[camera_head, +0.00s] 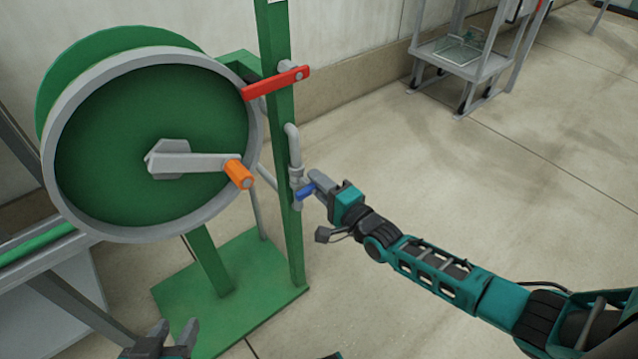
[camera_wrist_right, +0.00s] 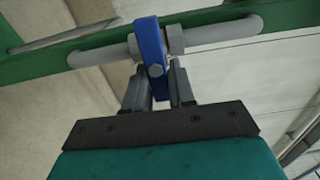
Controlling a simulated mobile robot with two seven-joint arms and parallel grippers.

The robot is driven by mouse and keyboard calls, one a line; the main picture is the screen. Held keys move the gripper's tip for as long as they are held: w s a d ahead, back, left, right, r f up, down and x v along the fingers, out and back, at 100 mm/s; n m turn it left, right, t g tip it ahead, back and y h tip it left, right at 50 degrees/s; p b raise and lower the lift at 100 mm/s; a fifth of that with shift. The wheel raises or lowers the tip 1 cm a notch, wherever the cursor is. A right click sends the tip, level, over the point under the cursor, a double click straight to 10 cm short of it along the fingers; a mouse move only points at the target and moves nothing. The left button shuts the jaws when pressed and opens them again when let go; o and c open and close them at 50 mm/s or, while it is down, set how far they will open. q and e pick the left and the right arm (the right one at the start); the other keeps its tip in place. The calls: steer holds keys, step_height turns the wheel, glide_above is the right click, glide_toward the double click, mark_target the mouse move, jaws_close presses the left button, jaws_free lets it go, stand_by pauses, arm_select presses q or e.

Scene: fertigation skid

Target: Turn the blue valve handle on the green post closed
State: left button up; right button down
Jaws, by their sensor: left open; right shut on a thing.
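The blue valve handle (camera_head: 305,191) sits on a grey pipe fitting low on the green post (camera_head: 283,140). My right gripper (camera_head: 314,186) reaches it from the right in the head view. In the right wrist view the blue handle (camera_wrist_right: 151,50) stands across the grey pipe (camera_wrist_right: 215,36), and its near end lies between the fingers of my right gripper (camera_wrist_right: 158,88), which is shut on it. My left gripper (camera_head: 172,338) is open and empty at the bottom of the head view, well away from the post.
A large green hose reel (camera_head: 120,140) with a grey crank and orange knob (camera_head: 239,174) stands left of the post. A red lever (camera_head: 275,83) is higher on the post. A grey cart (camera_head: 462,55) stands at the back right. Floor to the right is clear.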

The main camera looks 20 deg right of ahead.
steer(key=c, duration=1)
jaws_free()
steer(key=shift+c, duration=0.2)
arm_select(q)
steer(key=p, duration=0.1)
steer(key=a+r+p, duration=0.1)
steer(key=p, duration=0.1)
steer(key=shift+s+r, duration=0.3)
arm_select(e)
steer(key=v, duration=1.3)
arm_select(q)
steer(key=shift+d, duration=0.1)
